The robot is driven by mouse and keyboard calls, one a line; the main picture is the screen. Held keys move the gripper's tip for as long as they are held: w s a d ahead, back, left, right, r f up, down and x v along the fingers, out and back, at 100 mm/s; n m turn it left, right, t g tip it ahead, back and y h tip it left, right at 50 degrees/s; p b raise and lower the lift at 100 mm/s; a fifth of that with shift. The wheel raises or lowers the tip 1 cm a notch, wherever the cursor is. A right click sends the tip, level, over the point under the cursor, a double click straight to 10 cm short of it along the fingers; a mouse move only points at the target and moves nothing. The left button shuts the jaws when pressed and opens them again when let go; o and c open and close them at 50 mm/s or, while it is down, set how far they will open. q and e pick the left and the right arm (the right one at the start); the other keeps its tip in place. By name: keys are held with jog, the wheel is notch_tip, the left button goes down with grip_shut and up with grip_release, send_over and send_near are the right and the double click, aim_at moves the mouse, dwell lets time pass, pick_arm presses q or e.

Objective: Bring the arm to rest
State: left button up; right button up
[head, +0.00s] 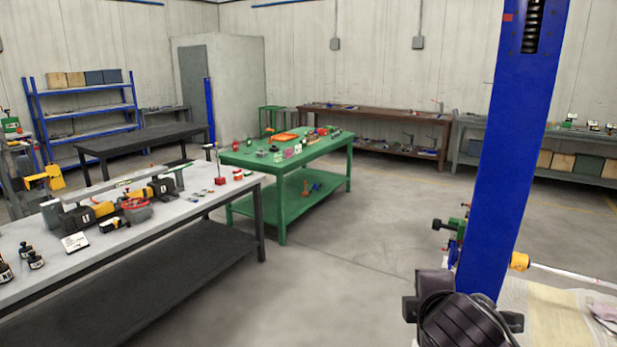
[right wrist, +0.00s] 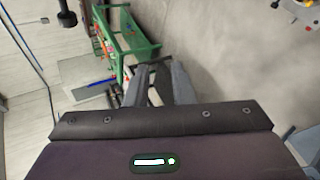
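My right gripper (right wrist: 157,70) shows in the right wrist view with its two grey fingers apart. Nothing shows held between them, and the floor lies beyond the fingertips. In the head view, a dark rounded part of what looks like my right arm is at the bottom right, in front of the blue post; its fingers are not visible there. My left gripper is not in either view.
A tall blue post (head: 497,160) stands close at the right. A grey-topped workbench (head: 165,215) with tools is at the left, and a green table (head: 286,158) with small parts is behind it. Blue shelves (head: 85,115) stand far left. The middle floor is clear.

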jog(key=s+f+m+g+y, duration=0.2)
jog(key=s+f+m+g, duration=0.6)
jog(key=s+f+m, duration=1.1)
jog(key=s+f+n+g+b, duration=0.1)
jog(key=s+f+n+b, duration=0.1)
jog(key=f, duration=1.8)
jog(key=s+f+n+b, duration=0.2)
jog(key=f, duration=1.8)
jog(key=s+d+f+g+b, duration=0.1)
jog(key=s+d+f+b, duration=0.2)
jog(key=s+f, duration=1.6)
jog(key=shift+s+d+f+g, duration=0.2)
jog(key=shift+d+f+g, duration=0.15)
jog(key=shift+f, duration=0.2)
jog(key=shift+n, duration=0.3)
